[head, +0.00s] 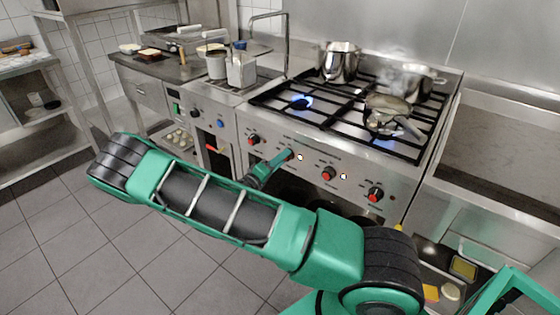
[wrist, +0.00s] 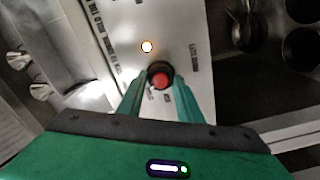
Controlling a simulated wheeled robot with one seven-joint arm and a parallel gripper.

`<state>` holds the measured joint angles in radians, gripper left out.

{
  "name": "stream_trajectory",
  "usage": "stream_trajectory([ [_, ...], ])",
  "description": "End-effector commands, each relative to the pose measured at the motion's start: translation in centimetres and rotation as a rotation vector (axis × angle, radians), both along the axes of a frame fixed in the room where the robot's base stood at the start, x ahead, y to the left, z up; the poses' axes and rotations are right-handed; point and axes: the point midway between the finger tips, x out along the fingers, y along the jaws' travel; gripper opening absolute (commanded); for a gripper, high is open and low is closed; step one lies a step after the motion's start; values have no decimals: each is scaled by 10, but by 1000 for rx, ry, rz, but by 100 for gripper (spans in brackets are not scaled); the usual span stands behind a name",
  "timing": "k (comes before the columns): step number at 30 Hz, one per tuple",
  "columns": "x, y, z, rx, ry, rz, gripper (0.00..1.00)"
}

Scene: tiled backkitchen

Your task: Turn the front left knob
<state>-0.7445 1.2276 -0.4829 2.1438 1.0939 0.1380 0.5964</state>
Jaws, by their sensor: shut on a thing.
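The stove (head: 315,185) has a row of red-and-black knobs along its front panel. My gripper (head: 287,155) reaches the panel between the leftmost knob (head: 253,139) and the knob to the right (head: 329,174). In the wrist view, my gripper (wrist: 160,88) has its two green fingers on either side of a red-capped knob (wrist: 161,77), shut on it. In the head view this knob is hidden by the gripper. A lit indicator lamp (wrist: 147,47) glows beside it. A blue flame (head: 302,101) burns at the left burner.
A steaming pan (head: 388,107) sits over a second blue flame, with pots (head: 340,62) behind it. A counter with containers (head: 240,70) stands left of the stove. A steel counter (head: 505,150) adjoins on the right. The tiled floor (head: 60,235) is clear at left.

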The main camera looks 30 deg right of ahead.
Motion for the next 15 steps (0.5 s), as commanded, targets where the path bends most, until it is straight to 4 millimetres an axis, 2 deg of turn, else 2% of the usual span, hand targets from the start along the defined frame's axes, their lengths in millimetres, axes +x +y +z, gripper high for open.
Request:
stream_trajectory([
  [15,3,3,-3,159,-400,9,10],
])
